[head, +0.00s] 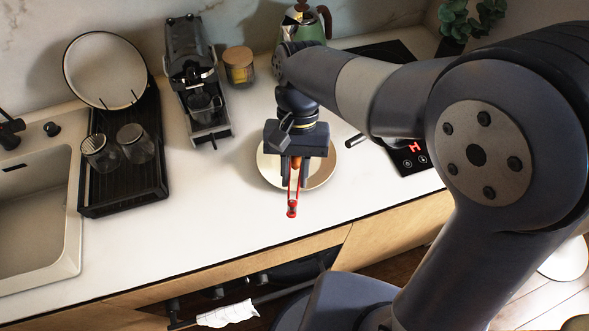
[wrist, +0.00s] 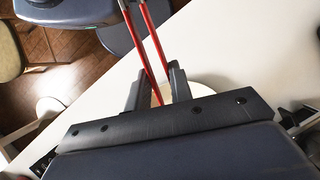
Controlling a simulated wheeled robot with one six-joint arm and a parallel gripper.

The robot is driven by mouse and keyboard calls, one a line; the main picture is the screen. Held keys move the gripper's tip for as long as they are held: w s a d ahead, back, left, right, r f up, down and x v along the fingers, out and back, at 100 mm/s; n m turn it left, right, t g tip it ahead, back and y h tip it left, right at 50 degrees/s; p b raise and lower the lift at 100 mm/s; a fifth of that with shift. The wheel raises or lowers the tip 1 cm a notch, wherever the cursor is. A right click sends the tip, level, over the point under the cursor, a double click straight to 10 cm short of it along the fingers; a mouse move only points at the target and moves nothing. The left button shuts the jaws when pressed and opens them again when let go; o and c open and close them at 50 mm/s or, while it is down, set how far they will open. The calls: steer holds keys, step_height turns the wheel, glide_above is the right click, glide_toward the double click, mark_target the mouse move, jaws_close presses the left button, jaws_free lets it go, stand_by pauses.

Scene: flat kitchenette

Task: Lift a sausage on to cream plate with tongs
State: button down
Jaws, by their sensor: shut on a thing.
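The red tongs (head: 292,205) are held in my gripper (head: 294,183), which is shut on them above the counter. In the wrist view the two red arms of the tongs (wrist: 150,45) run up from between my gripper fingers (wrist: 158,90). The cream plate (head: 268,172) lies on the counter under my gripper, which hides its middle. Part of its pale rim shows in the wrist view (wrist: 208,86). An orange patch shows between the fingers in the head view; I cannot tell whether it is the sausage or part of the tongs.
A green kettle (head: 308,27), a jar (head: 239,66) and a coffee machine (head: 190,65) stand behind. A black rack (head: 125,183) holds glasses. The counter's front left is clear.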

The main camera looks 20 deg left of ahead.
steer(key=c, duration=1.7)
jaws_free()
step_height(320, 180, up, 10)
steer(key=p, duration=0.7)
